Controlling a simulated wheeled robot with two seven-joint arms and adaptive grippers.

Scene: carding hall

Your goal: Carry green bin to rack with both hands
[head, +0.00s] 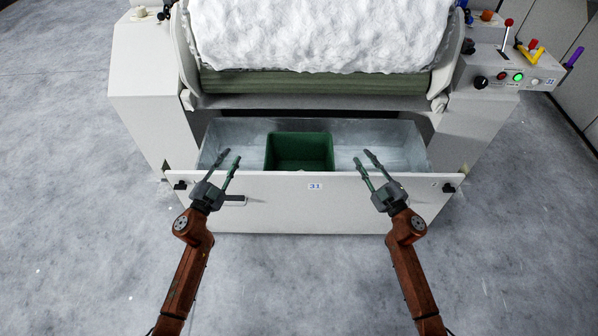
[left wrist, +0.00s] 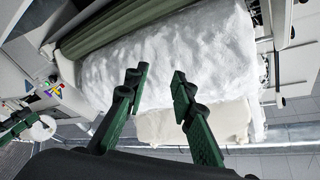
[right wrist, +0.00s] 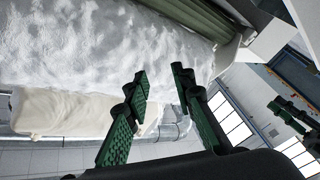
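The green bin (head: 299,148) sits upright in an open metal drawer (head: 222,135) of the machine, around its middle. Its inside looks empty, and its lower front is hidden by the drawer's front panel. My left gripper (head: 232,155) is open and empty, to the left of the bin and apart from it. My right gripper (head: 363,156) is open and empty, to the right of the bin and apart from it. Both wrist views show spread green fingers with nothing between them, at the left (left wrist: 161,73) and at the right (right wrist: 159,73). No rack is recognisable.
The white drawer front (head: 315,205), marked 31, stands between my arms and the bin, with a handle at left. A roll of white fibre (head: 320,35) hangs above the drawer's rear. A control panel (head: 515,72) with levers is at right. Grey floor (head: 520,240) is clear on both sides.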

